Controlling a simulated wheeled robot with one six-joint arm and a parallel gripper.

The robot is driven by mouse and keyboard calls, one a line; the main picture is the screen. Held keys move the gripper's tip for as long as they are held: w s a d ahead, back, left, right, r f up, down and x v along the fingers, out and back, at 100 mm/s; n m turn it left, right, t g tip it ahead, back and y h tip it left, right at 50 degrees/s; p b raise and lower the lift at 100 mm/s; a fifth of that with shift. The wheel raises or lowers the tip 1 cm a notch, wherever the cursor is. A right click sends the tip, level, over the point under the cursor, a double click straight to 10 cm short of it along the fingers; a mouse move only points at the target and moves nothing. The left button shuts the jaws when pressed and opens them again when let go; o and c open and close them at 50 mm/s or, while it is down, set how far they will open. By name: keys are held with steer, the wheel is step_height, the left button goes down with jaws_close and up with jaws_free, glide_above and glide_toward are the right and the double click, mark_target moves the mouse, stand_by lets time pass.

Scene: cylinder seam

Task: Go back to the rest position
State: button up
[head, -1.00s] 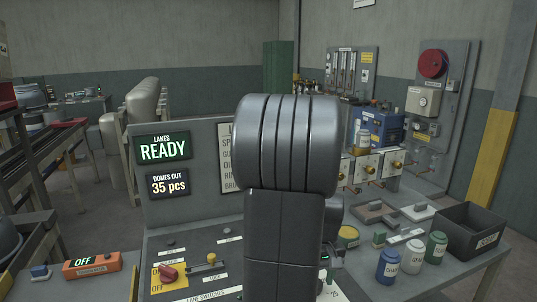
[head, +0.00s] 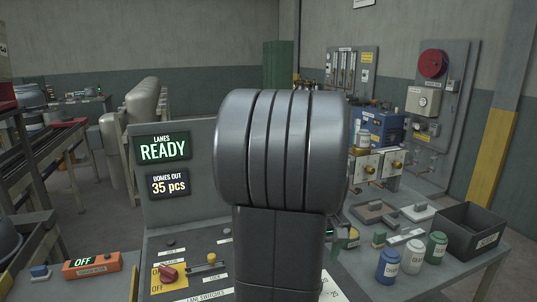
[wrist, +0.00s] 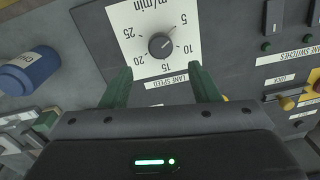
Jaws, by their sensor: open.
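My gripper (wrist: 161,88) is open in the wrist view, with its two green fingers apart and nothing between them. Beyond the fingers is the lane speed knob (wrist: 161,45), a dark dial on a white scale card marked from 5 to 25 m/min. The fingers appear apart from the knob. In the head view my arm fills the middle and hides most of the gripper and the knob.
The console screens (head: 164,148) read "LANES READY" and "35 pcs". A red switch (head: 168,274) sits on the panel's left. Blue, white and green jars (head: 388,266) and a dark bin (head: 474,230) stand at right. An orange box (head: 92,265) reads "OFF".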

steer(key=f, duration=0.8)
steer(key=shift+s+a+f, duration=0.1)
steer(key=shift+a+f, duration=0.1)
steer(key=shift+r+m, duration=0.15)
steer(key=shift+m, duration=0.35)
steer(key=m, duration=0.4)
steer(key=shift+m, duration=0.4)
steer(key=m, duration=0.5)
steer(key=shift+m, duration=0.4)
steer(key=shift+r+m, duration=0.25)
steer(key=shift+m, duration=0.15)
step_height(320, 180, up, 5)
steer(key=shift+s+d+f, duration=0.1)
steer(key=shift+s, duration=0.15)
